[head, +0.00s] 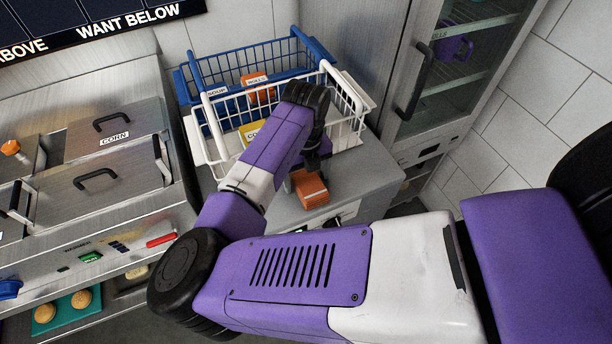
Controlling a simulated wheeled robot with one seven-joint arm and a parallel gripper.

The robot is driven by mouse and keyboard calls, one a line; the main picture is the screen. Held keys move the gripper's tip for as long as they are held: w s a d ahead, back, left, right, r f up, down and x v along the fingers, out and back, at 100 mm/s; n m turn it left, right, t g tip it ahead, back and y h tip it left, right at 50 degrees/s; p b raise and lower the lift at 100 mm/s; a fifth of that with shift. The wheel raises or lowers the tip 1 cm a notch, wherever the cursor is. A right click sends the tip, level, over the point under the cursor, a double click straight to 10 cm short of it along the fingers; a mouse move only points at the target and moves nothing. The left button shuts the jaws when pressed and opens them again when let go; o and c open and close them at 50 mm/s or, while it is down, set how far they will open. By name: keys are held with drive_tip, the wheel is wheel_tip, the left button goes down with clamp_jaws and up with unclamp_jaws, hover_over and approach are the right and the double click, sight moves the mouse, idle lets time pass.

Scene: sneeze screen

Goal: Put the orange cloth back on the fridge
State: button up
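An orange block-like thing (310,188), which may be the folded orange cloth, shows just below my gripper, over the grey counter top. My gripper (306,172) points down beside the white wire basket. My arm hides most of it, and only small dark parts of the fingers show. I cannot tell whether the fingers are open or shut, or whether they touch the orange thing. A tall fridge-like cabinet (434,88) with a glass door and dark handle stands at the right. Its top is out of view.
A white wire basket (346,120) and a blue wire basket (236,62) holding labelled packets stand on the grey counter (362,178). A steel unit with lidded wells (112,178) is at the left. Bare counter lies right of my gripper.

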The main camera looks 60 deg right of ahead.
sight(306, 176)
wheel_tip(306, 176, up, 12)
drive_tip(key=shift+r+b, duration=0.15)
drive_tip(key=shift+b, duration=0.2)
idle(0.4)
idle(0.5)
